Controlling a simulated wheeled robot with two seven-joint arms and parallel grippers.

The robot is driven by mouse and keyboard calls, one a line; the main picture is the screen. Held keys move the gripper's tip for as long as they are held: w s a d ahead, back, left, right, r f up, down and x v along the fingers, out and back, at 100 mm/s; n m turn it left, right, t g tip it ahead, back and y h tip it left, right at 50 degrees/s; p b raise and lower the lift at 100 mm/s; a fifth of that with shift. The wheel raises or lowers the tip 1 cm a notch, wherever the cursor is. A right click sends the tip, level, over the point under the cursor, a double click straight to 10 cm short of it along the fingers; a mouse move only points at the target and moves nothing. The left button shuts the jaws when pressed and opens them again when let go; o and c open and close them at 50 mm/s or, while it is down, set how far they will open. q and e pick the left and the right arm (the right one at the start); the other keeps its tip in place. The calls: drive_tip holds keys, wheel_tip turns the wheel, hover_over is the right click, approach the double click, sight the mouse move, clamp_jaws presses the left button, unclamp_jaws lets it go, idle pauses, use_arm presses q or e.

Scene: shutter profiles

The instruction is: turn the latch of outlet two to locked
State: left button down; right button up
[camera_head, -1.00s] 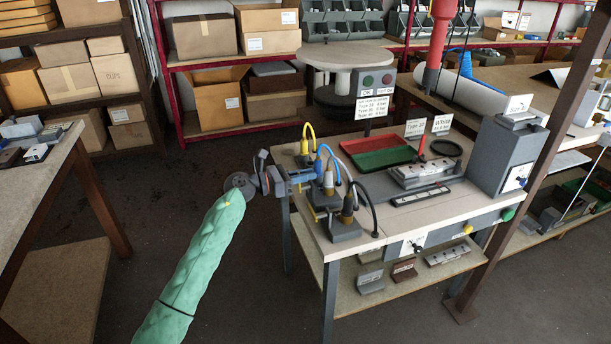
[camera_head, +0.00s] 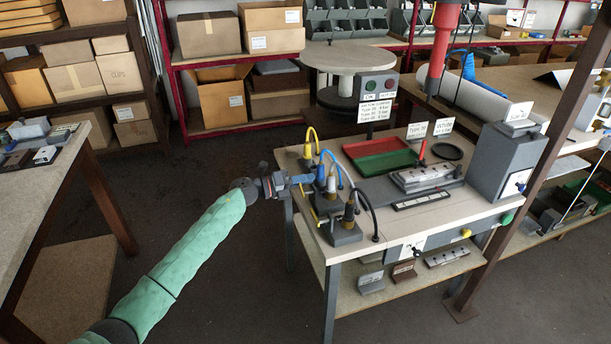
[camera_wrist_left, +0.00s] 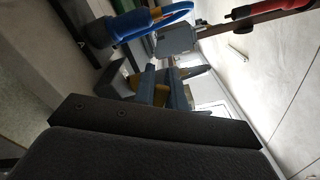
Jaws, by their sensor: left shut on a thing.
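Several outlets with plugs stand in a row along the left edge of the workbench, with yellow, blue and black cables. The middle one carries the blue plug (camera_head: 331,181), which also shows large in the left wrist view (camera_wrist_left: 122,27). My left gripper (camera_head: 307,180) reaches in from the left beside this outlet. In the left wrist view its fingers (camera_wrist_left: 161,88) are closed on a small yellow piece between them, which looks like the latch. The latch's exact angle cannot be told, as the fingers cover most of it. My right gripper is not in view.
A sign post with buttons (camera_head: 378,88) stands behind. A red tool (camera_head: 439,55) hangs above. Floor left of the bench is clear.

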use_arm(q)
drive_tip(key=n, duration=0.1)
drive_tip(key=n+p, duration=0.1)
drive_tip(key=shift+w+a+f+n, duration=0.15)
drive_tip(key=shift+w+f+n, duration=0.1)
drive_tip(key=shift+f+n, duration=0.15)
drive_tip(key=shift+f+n+p, duration=0.1)
drive_tip(key=shift+n+p, duration=0.2)
drive_tip(key=f+n+p, duration=0.1)
drive_tip(key=n, duration=0.1)
drive_tip(key=shift+w+f+n, duration=0.1)
drive_tip(key=shift+n, duration=0.3)
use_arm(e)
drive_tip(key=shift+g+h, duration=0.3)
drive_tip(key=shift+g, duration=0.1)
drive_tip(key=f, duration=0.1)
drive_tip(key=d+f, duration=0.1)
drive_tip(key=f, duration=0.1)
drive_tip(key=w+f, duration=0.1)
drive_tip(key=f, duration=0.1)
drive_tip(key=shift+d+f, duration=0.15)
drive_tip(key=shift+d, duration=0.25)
use_arm(q)
drive_tip(key=c, duration=1.4)
unclamp_jaws()
drive_tip(key=shift+c, duration=0.2)
drive_tip(key=shift+a, duration=0.1)
